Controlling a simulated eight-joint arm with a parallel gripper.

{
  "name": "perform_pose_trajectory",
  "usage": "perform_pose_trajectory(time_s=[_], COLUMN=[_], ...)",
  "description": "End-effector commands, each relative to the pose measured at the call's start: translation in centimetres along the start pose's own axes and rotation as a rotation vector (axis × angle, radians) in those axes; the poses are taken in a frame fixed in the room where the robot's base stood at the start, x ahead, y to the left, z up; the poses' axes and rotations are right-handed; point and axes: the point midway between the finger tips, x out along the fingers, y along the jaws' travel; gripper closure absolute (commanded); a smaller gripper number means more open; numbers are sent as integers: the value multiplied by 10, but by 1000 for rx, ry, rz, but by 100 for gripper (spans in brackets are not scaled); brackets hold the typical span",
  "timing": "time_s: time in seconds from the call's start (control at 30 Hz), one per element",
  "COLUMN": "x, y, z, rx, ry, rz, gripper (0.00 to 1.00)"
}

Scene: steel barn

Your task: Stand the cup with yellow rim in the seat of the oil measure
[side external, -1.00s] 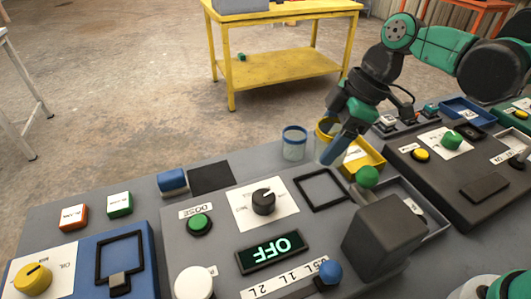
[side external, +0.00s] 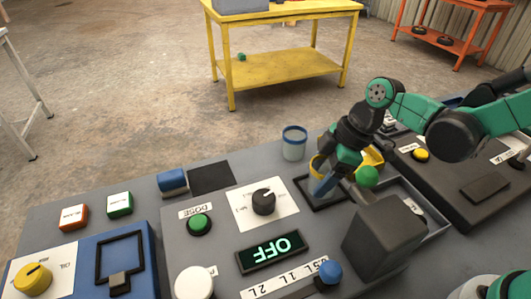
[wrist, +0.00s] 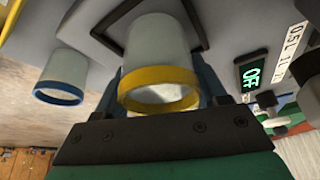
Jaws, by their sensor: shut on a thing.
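The cup with yellow rim (side external: 317,177) is a pale cup between the fingers of my gripper (side external: 327,182). It looks upright over the oil measure's seat, a black square frame (side external: 341,205) on the grey panel. In the wrist view the cup (wrist: 155,45) has its yellow rim nearest the camera, with a finger of my gripper (wrist: 160,85) on each side. Its far end lies within the outline of the frame (wrist: 103,34). I cannot tell whether its bottom touches the panel. My fingers hide part of the cup and frame.
A cup with blue rim (side external: 294,146) stands behind the frame. The lit display (side external: 271,252) reads OFF. A dial (side external: 264,201), a green button (side external: 199,223), a green ball knob (side external: 367,176) and a dark box (side external: 385,240) stand close around.

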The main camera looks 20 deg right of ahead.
Motion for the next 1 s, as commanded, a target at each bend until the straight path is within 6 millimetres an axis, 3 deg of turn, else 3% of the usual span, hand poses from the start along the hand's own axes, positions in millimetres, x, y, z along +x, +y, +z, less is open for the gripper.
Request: perform_pose_trajectory(time_s=[0.1,0.13,0.2,0.23,0.67,1.0], x=[3,3,3,3,-5,-61], y=[0,0,0,0,0,0], z=[1,1,1,1,0,0], rx=[0,0,0,0,1,3], ry=[0,0,0,0,0,0], rz=[0,0,0,0,0,1], gripper=[85,27,7,4,4,4])
